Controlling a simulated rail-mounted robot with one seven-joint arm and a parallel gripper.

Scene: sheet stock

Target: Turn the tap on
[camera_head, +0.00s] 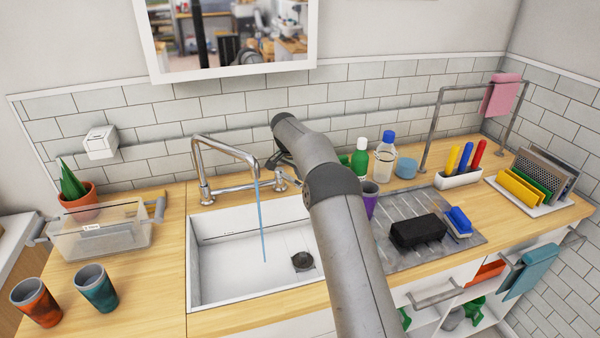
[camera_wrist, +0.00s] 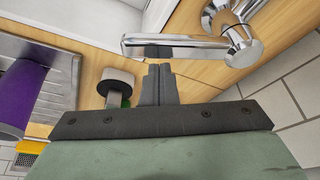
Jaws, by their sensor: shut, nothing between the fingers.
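The chrome tap (camera_head: 222,146) stands behind the white sink, its spout reaching over the basin. A thin blue stream of water (camera_head: 262,222) falls from the spout into the sink. The tap's lever (camera_wrist: 180,44) shows in the wrist view as a horizontal chrome bar with a round pivot at its right. My gripper (camera_wrist: 157,72) is shut and empty, its fingertips right by the lever's left part; I cannot tell whether they touch. In the head view my gripper (camera_head: 278,160) is right of the spout, partly hidden by my arm.
The white sink (camera_head: 205,270) has a dark drain. A clear bin (camera_head: 100,238) and two cups are at left.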

